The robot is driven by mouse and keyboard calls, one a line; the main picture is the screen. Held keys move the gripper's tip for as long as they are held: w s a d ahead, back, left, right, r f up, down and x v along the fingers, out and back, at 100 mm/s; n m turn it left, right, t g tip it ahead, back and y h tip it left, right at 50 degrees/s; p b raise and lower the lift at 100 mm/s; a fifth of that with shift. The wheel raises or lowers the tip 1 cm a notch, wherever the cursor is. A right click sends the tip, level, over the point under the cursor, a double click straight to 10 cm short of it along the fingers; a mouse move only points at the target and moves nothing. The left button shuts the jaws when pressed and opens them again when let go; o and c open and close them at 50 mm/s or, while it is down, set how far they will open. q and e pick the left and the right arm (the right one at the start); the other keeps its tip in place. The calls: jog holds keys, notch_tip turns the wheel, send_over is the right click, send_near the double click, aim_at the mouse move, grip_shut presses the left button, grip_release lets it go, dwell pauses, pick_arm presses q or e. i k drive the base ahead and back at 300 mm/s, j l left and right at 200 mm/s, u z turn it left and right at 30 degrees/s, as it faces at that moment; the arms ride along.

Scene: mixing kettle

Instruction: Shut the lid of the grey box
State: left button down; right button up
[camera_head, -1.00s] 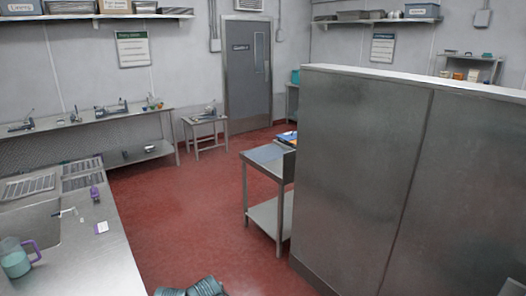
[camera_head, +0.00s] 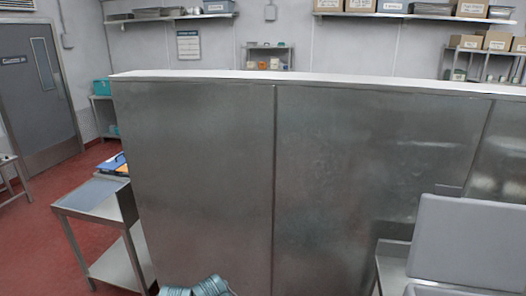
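A grey box (camera_head: 468,245) is at the lower right of the head view, on a metal stand. Its large flat grey panel, which looks like the raised lid, stands up and leans back a little. Only the top edge of its lower part shows at the bottom of the frame, and the right side is cut off. Neither of my grippers is in view.
A tall steel partition (camera_head: 200,180) with a white top fills the middle. A small metal table (camera_head: 92,197) with folders stands at its left end. Teal ribbed coils (camera_head: 205,287) show at the bottom. Red floor (camera_head: 38,240) is open at the left.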

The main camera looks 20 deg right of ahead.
aim_at(457, 240)
jog(key=i+z, duration=0.2)
jog(key=z, duration=0.25)
jog(key=i+j+z, duration=0.1)
jog(key=i+z, duration=0.15)
jog(key=z, duration=0.2)
jog(key=i+j+z, duration=0.15)
jog(key=z, duration=0.3)
jog(key=i+j+z, duration=0.2)
jog(key=z, duration=0.25)
